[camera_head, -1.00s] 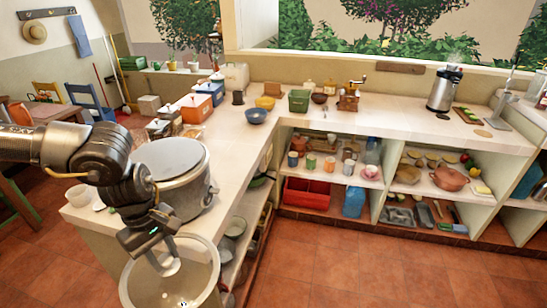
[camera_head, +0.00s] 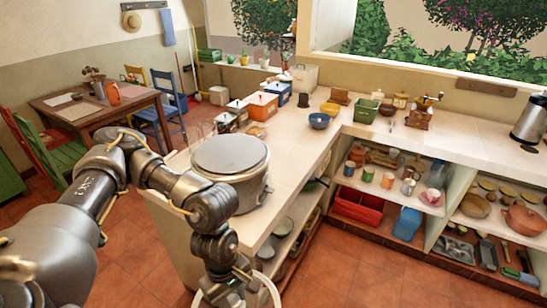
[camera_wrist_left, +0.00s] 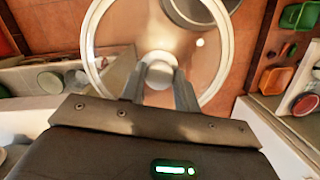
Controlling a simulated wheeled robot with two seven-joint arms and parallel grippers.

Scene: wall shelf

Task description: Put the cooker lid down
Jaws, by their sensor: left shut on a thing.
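My left gripper (camera_wrist_left: 158,78) is shut on the knob, one finger on each side. In the head view, part of the lid's rim (camera_head: 272,286) shows at the bottom edge, in front of the counter, below my left gripper (camera_head: 236,286); the rest is cut off or hidden. The cooker (camera_head: 243,190), a big grey pot with a flat grey top, stands on the near end of the counter, partly behind my left arm. My right gripper is out of view.
The counter (camera_head: 291,165) has bare surface right of the cooker. Bowls (camera_head: 284,227) fill the side shelf near the lid. Open tiled floor (camera_head: 345,270) lies to the right.

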